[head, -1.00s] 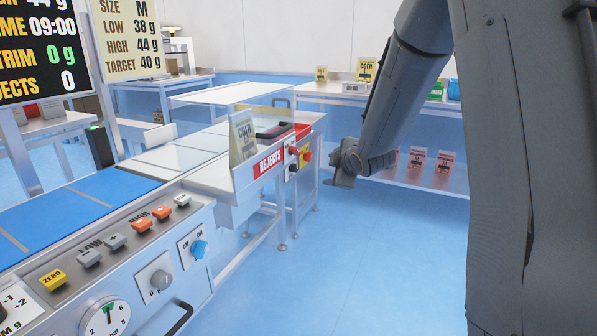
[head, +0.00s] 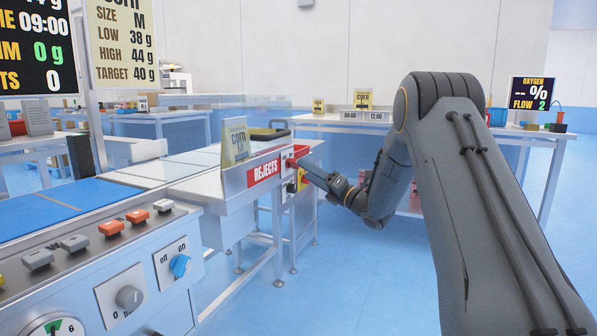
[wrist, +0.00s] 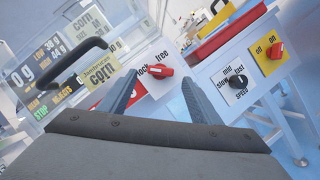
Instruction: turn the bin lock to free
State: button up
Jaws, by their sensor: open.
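The bin lock is a red knob (wrist: 163,71) on a white plate marked "lock" and "free", shown in the wrist view. Its narrow end appears to point left toward "lock". My gripper (wrist: 160,80) is open, and the knob shows between its two fingertips, seemingly a little beyond them. I cannot tell whether they touch. In the head view my gripper (head: 305,168) reaches the end of the rejects bin (head: 232,190), beside the red "REJECTS" sign (head: 264,173), and partly hides the knobs there.
Right of the lock in the wrist view are a black speed knob (wrist: 238,82) and a red on/off switch (wrist: 275,51) on a yellow plate. A clear cover with a black handle (wrist: 78,62) is at left. Floor (head: 350,290) before the bin is open.

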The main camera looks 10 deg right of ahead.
aim_at(293, 163)
jog(key=shift+b+x, duration=0.4)
jog(key=shift+x, duration=2.1)
jog(key=shift+f, duration=0.1)
jog(key=c, duration=1)
jog(key=shift+c, duration=0.2)
jog(key=shift+m+p, duration=0.3)
jog(key=m+g+h+p, duration=0.1)
jog(key=m+p, duration=0.4)
jog(key=p, duration=0.1)
jog(key=m+g+h+p, duration=0.1)
jog(key=m+g+p, duration=0.1)
jog(key=m+p, duration=0.4)
jog(key=r+m+g+h+p, duration=0.1)
jog(key=m+g+p, duration=0.1)
jog(key=m+p, duration=0.3)
jog(key=shift+r+m+h+p, duration=0.1)
jog(key=shift+m+h+p, duration=0.2)
jog(key=shift+h+p, duration=0.15)
